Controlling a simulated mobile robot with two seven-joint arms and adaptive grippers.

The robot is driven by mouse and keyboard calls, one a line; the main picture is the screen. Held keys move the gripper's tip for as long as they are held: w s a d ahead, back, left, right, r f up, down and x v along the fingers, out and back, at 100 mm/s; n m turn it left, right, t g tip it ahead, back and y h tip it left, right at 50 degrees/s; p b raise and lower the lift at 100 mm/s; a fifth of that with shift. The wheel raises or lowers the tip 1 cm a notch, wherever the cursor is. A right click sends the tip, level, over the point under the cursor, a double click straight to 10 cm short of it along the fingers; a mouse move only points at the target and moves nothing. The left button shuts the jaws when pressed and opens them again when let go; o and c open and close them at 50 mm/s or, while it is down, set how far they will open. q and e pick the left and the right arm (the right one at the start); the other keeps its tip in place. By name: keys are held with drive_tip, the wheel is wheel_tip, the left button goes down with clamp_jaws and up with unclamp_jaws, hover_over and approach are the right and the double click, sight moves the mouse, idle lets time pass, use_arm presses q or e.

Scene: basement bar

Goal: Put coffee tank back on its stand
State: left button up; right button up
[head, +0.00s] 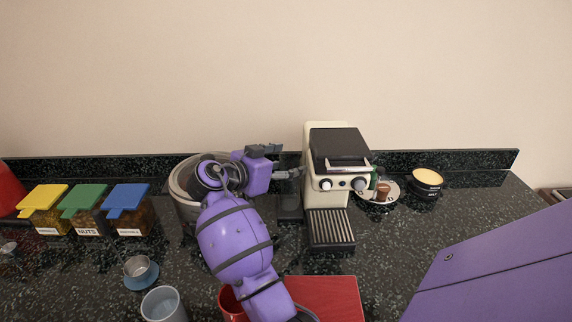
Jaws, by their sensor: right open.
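The cream and black coffee machine (324,190) stands upright at the back of the counter. My right gripper (284,162) is just left of its upper body, with its fingers apart. I see nothing clearly held between them. A dark, partly see-through block (290,205) stands low against the machine's left side, below the gripper. I cannot tell whether it is the coffee tank, its stand, or both. My right arm crosses the middle of the view and covers part of the counter. My left gripper is not in view.
A large grey pot (184,194) stands behind my arm. Jars with yellow (43,196), green (84,196) and blue (126,196) lids are at the left. A saucer (378,201) and bowl (427,178) are right of the machine. A red board (335,292) lies in front.

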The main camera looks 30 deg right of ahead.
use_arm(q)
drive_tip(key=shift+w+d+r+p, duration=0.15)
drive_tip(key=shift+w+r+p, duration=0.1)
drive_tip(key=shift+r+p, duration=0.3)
use_arm(e)
drive_tip(key=v, duration=1.2)
